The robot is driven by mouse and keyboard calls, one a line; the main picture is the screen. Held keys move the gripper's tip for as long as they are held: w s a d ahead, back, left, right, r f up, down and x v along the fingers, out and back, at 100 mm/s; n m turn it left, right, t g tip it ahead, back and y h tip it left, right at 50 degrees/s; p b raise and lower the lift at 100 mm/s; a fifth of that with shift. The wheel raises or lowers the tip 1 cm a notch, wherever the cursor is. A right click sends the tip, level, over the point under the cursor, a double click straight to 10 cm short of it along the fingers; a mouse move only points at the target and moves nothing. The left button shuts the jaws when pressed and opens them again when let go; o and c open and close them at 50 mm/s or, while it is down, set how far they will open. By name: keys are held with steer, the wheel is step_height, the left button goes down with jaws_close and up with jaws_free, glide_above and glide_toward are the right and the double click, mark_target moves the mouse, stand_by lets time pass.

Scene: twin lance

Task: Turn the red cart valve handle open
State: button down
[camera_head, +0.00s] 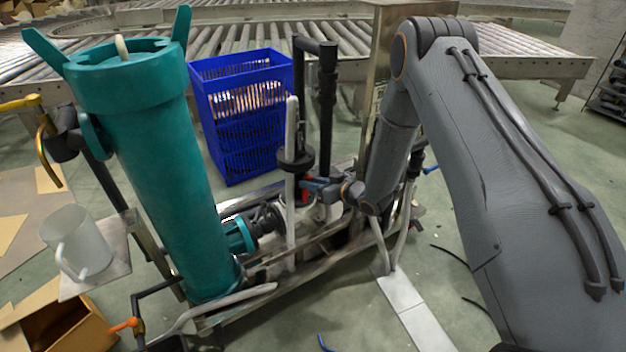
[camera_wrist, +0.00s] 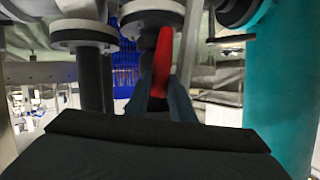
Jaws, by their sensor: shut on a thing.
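The red valve handle (camera_wrist: 162,62) stands upright in the middle of the wrist view, below a grey pipe flange. My gripper (camera_wrist: 163,95) is shut on it, with a finger on each side of its lower part. In the head view my gripper (camera_head: 318,188) reaches in from the right to the cart's pipework. Only a small bit of the red handle (camera_head: 304,195) shows there, beside a pale vertical pipe. The cart (camera_head: 290,232) carries a tall teal cylinder (camera_head: 160,160) at its left end. I cannot tell how far the handle is turned.
A blue crate (camera_head: 240,140) stands behind the cart. Roller conveyors (camera_head: 245,40) run across the back. Pipes crowd close around my gripper.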

steer(key=shift+s+a+n+h+p, duration=0.15)
steer(key=shift+a+n+h+p, duration=0.1)
steer(key=shift+n+h+p, duration=0.35)
stand_by(0.3)
steer(key=c, duration=1.5)
jaws_free()
steer(key=shift+c, duration=0.2)
steer(key=p+v, duration=0.1)
steer(key=v, duration=0.6)
steer(key=shift+s+d, duration=0.2)
steer(key=shift+s, duration=0.1)
steer(key=shift+r, duration=0.1)
